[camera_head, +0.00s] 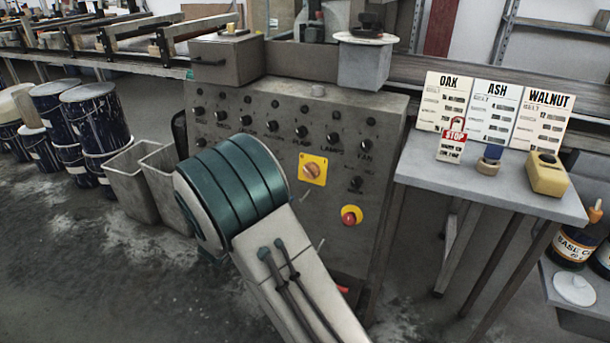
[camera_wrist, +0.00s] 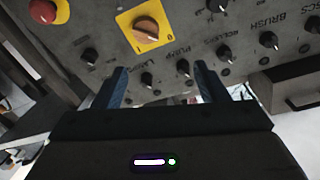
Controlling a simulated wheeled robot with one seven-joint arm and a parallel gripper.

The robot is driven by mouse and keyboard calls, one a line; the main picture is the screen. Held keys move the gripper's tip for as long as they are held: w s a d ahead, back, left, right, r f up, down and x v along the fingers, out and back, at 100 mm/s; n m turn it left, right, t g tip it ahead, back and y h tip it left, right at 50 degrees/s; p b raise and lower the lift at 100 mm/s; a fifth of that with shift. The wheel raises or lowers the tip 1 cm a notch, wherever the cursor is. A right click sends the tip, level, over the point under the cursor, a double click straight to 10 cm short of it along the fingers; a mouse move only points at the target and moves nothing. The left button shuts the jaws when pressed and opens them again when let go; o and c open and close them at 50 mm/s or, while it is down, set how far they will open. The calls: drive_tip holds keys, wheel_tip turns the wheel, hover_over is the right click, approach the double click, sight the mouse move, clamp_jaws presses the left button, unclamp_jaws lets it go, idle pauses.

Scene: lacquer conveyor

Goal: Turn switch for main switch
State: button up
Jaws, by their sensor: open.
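The likely main switch (camera_head: 313,170) is an orange rotary knob on a square yellow plate on the grey control panel (camera_head: 265,107). In the wrist view the same knob (camera_wrist: 147,28) shows near the top, slightly tilted, with 0 and 1 marks on its plate. My gripper (camera_wrist: 160,78) is open and empty. Its two dark blue fingers point toward the panel, with the knob beyond and above them in the picture, not touched. In the head view my arm hides the gripper.
A red button (camera_head: 351,215) on a yellow base sits below the switch. Several small black knobs (camera_head: 332,139) fill the panel. To the right, a table (camera_head: 480,188) holds cards, a red tag and a yellow box. Bins (camera_head: 137,184) and dark drums stand left.

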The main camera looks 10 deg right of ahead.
sight(308, 172)
drive_tip(key=shift+m+g+h, duration=0.5)
drive_tip(key=shift+h, duration=0.3)
drive_tip(key=b+x, duration=0.1)
drive_tip(key=x, duration=0.3)
drive_tip(key=f+b+x, duration=0.1)
drive_tip(key=x, duration=0.4)
drive_tip(key=b+x, duration=0.1)
drive_tip(key=x, duration=0.4)
drive_tip(key=shift+d+f, duration=0.25)
drive_tip(key=shift+f, duration=0.05)
drive_tip(key=c, duration=1)
